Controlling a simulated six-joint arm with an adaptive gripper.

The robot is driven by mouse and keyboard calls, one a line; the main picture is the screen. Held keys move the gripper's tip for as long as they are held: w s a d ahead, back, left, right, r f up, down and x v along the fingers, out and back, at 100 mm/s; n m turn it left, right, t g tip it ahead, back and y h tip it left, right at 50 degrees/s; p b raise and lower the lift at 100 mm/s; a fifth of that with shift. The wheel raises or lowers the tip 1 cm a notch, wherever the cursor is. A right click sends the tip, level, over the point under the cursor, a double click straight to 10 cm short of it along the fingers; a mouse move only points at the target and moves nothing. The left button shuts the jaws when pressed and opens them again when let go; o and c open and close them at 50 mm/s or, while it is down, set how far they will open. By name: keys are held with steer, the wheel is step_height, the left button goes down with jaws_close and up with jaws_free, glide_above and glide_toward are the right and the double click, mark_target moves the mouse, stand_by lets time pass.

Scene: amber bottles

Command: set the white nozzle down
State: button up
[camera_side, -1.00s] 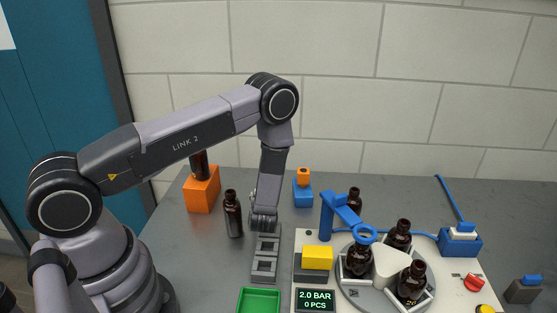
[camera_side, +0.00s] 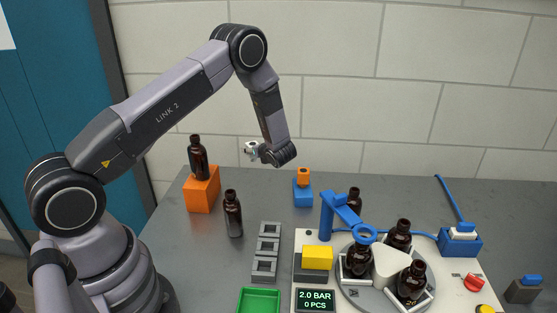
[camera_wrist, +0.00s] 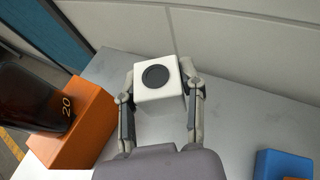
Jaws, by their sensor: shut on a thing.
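My gripper (camera_wrist: 160,88) is shut on the white nozzle (camera_wrist: 152,101), which looks like a white block with a dark round spot on one face. The two fingers grip it on opposite sides, in the air above the grey table. In the side view my gripper (camera_side: 256,150) is high over the back of the table, between the orange block and the small blue block. The white nozzle (camera_side: 250,146) shows only as a small pale shape there, partly hidden by the fingers.
A brown bottle (camera_side: 198,160) stands on the orange block (camera_side: 201,196); another bottle (camera_side: 233,215) stands on the table. Grey square holders (camera_side: 267,245) form a row. A blue block (camera_side: 303,193) carries an orange piece. A turntable (camera_side: 350,290) with bottles and a blue arm fills the right.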

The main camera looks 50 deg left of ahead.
steer(key=a+f+n+g, duration=0.1)
steer(key=a+f, duration=0.1)
steer(key=w+a+f+n+g, duration=0.1)
steer(key=a+f+g, duration=0.1)
steer(key=a+f, duration=0.1)
steer(key=shift+w+a+f+n, duration=0.15)
steer(key=shift+w+f+n, duration=0.05)
steer(key=shift+n, duration=0.1)
steer(key=shift+f, duration=2.35)
steer(key=shift+f, duration=0.1)
steer(key=o, duration=1)
steer(key=shift+o, duration=0.2)
